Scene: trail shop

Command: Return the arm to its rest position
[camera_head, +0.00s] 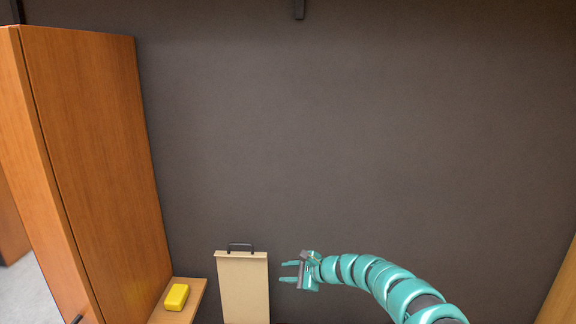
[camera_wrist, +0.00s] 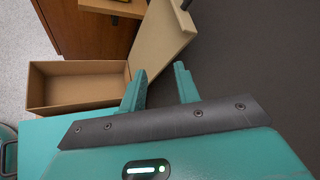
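My teal arm reaches in from the lower right in the head view. My gripper (camera_head: 287,272) points left, just right of a beige panel with a dark handle. In the wrist view the two teal fingers of my gripper (camera_wrist: 160,88) stand apart with nothing between them, so it is open and empty. The fingers appear clear of the panel, though the exact gap is hard to tell.
The beige panel (camera_head: 243,288) stands near a wooden shelf (camera_head: 194,294) bearing a yellow block (camera_head: 176,297). A tall wooden cabinet (camera_head: 95,160) is at left. An open cardboard-coloured box (camera_wrist: 40,88) shows in the wrist view.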

